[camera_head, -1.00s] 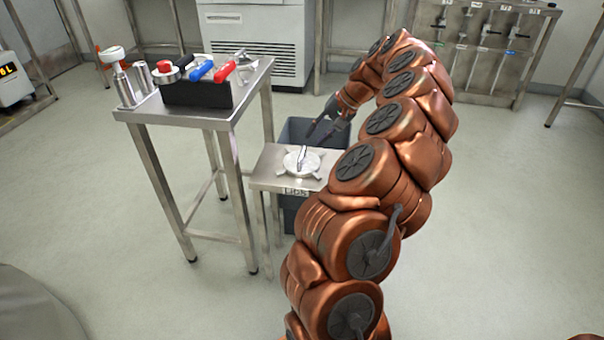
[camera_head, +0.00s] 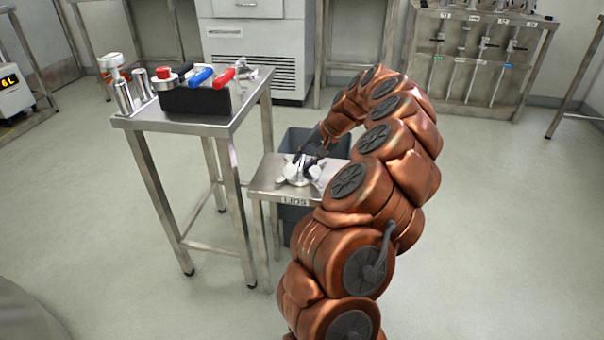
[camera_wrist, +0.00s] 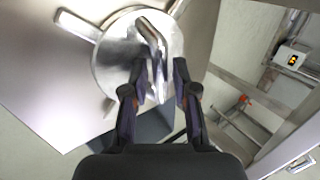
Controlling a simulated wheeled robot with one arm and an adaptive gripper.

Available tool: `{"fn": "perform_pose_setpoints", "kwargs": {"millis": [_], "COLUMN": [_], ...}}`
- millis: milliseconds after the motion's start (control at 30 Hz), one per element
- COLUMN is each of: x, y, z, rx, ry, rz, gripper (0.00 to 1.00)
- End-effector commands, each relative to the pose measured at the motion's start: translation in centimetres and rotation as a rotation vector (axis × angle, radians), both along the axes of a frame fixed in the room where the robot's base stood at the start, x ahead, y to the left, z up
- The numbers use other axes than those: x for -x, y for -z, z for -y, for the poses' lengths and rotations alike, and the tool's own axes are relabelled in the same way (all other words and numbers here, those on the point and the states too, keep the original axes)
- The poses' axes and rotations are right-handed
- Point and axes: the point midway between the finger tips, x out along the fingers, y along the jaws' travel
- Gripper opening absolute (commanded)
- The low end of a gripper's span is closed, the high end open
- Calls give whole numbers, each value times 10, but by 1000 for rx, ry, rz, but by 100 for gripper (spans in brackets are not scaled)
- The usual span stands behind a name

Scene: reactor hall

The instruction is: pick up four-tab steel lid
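The four-tab steel lid (camera_head: 291,171) lies on a small steel stand labelled LIDS (camera_head: 262,186). It is a round metal disc with tabs sticking out and a raised handle on top. In the wrist view the lid (camera_wrist: 108,62) fills the upper left, with its upright handle (camera_wrist: 153,50) near the fingers. My gripper (camera_head: 309,158) is low over the lid. In the wrist view my gripper (camera_wrist: 160,80) is open, its two dark fingers apart with the handle's lower end at or between their tips. I cannot tell if they touch it.
A taller steel table (camera_head: 180,122) stands left of the stand, holding a black tool holder (camera_head: 195,100) with coloured handles and metal cylinders (camera_head: 123,97). A dark grey bin (camera_head: 296,142) stands behind the stand.

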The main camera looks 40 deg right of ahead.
Motion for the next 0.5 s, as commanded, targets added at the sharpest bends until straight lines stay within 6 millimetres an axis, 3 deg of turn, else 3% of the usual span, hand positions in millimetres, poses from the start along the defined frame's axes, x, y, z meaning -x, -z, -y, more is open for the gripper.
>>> {"fn": "perform_pose_setpoints", "kwargs": {"millis": [67,333,500], "x": [0,0,0], "y": [-1,0,0], "z": [0,0,0], "rx": [0,0,1], "ry": [0,0,0], "rz": [0,0,-1], "gripper": [28,0,0]}}
